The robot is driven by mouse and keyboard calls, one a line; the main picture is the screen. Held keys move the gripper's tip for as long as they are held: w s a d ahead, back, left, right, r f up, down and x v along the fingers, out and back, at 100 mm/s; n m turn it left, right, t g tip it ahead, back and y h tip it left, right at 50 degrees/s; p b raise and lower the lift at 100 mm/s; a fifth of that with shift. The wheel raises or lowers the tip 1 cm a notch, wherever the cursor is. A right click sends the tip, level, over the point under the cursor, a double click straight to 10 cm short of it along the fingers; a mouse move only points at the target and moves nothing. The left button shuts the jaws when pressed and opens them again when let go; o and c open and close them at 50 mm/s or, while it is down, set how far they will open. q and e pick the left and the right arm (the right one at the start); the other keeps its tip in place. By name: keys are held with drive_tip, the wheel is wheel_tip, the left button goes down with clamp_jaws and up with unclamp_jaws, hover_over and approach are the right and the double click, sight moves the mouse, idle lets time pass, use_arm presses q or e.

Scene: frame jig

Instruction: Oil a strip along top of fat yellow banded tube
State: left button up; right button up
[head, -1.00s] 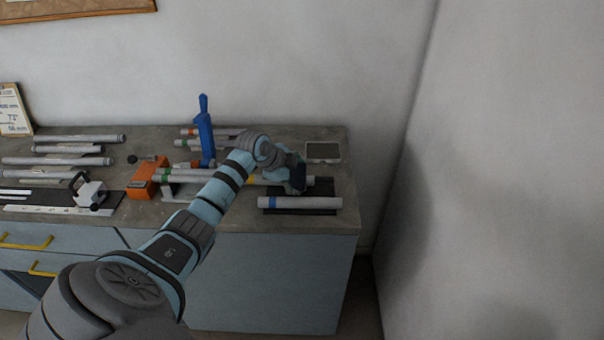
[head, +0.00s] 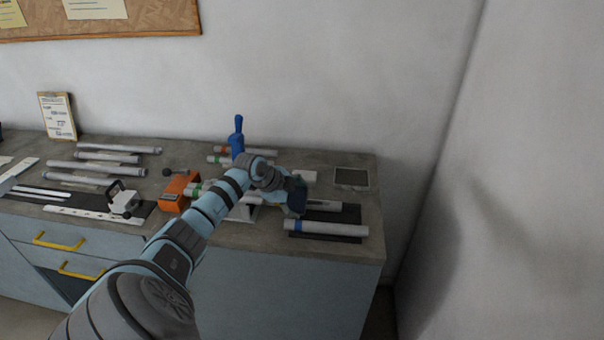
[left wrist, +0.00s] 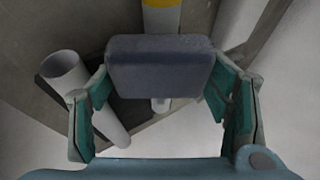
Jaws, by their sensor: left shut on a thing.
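The fat yellow banded tube is grey. Its yellow band (left wrist: 162,3) shows at the top of the left wrist view, and its right part (head: 328,206) shows beyond my gripper in the head view. My left gripper (head: 290,194) is over this tube, shut on a dark blue-grey block (left wrist: 160,66). The block sits between the green-padded fingers and lies across the tube, hiding its middle. I cannot tell whether the block touches the tube. My right gripper is in neither view.
A blue banded tube (head: 335,229) lies in front on a dark mat. An orange device (head: 178,192), an upright blue tool (head: 238,138) and a white clamp-like tool (head: 122,201) stand to the left. Several tubes lie at the back left. A grey-screened tray (head: 351,178) lies at the right.

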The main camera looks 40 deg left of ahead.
sight(336, 205)
use_arm(q)
drive_tip(key=shift+s+a, duration=0.8)
drive_tip(key=shift+a, duration=0.35)
drive_tip(key=shift+r, duration=0.1)
drive_tip(key=shift+w+d+p, duration=0.35)
drive_tip(key=shift+w+d, duration=0.5)
drive_tip(key=shift+d, duration=0.25)
drive_tip(key=shift+w+d+p, duration=0.3)
drive_tip(key=shift+w+d, duration=0.5)
drive_tip(key=shift+d, duration=0.25)
drive_tip(key=shift+w+d, duration=0.65)
drive_tip(key=shift+d, duration=0.25)
drive_tip(key=shift+w+d, duration=0.65)
drive_tip(key=shift+d, duration=0.2)
drive_tip(key=shift+w+d+p, duration=0.4)
drive_tip(key=shift+w+d, duration=0.2)
drive_tip(key=shift+d, duration=0.3)
drive_tip(key=shift+w+d, duration=0.4)
drive_tip(key=r+p, duration=0.2)
drive_tip(key=p, duration=0.1)
drive_tip(key=s+r+p, duration=0.1)
drive_tip(key=shift+d+p, duration=0.35)
drive_tip(key=shift+p, duration=0.05)
drive_tip(key=shift+s+d+r+b, duration=0.2)
drive_tip(key=shift+s+d+r, duration=0.1)
drive_tip(key=shift+s+r, duration=0.15)
drive_tip(key=shift+s+d+r+b, duration=0.2)
drive_tip(key=shift+s+d+r, duration=0.1)
drive_tip(key=shift+r, duration=0.25)
drive_tip(key=shift+r, duration=0.1)
